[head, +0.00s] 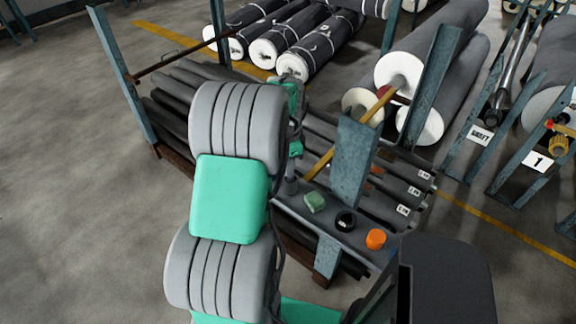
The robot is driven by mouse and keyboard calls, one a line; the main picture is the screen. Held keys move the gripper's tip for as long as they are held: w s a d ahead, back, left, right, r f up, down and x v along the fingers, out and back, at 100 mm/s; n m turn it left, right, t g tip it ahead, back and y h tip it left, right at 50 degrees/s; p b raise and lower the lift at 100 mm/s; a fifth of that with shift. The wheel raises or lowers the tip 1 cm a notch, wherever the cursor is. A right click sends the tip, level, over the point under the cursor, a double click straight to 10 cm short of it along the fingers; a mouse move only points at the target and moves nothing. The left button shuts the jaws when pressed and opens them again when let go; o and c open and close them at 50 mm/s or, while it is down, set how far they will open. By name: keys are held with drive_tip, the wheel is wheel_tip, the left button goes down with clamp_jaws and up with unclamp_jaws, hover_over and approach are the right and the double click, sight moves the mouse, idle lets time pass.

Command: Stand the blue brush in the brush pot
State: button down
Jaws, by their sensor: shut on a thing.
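My gripper (291,186) is at the far end of my grey and green arm, low over the near shelf. It shows only as a small grey part, mostly hidden by the arm. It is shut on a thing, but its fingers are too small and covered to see. No blue of the brush shows; it is hidden at the gripper. No brush pot can be told for certain. A black round thing with an open-looking top (345,222) stands on the shelf (328,232) to the right of my gripper.
A green block (314,202) lies between my gripper and the black round thing. An orange round thing (376,239) stands farther right. A steel post (354,165) and a yellow bar (330,155) rise close by. Dark rolls (385,205) lie behind the shelf.

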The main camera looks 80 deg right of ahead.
drive_tip(key=shift+f+b, duration=0.5)
drive_tip(key=shift+f, duration=0.3)
drive_tip(key=c, duration=1.2)
unclamp_jaws()
drive_tip(key=shift+c, duration=0.2)
wheel_tip(320, 180, up, 8)
drive_tip(key=shift+f+b, duration=0.15)
drive_tip(key=shift+b, duration=0.35)
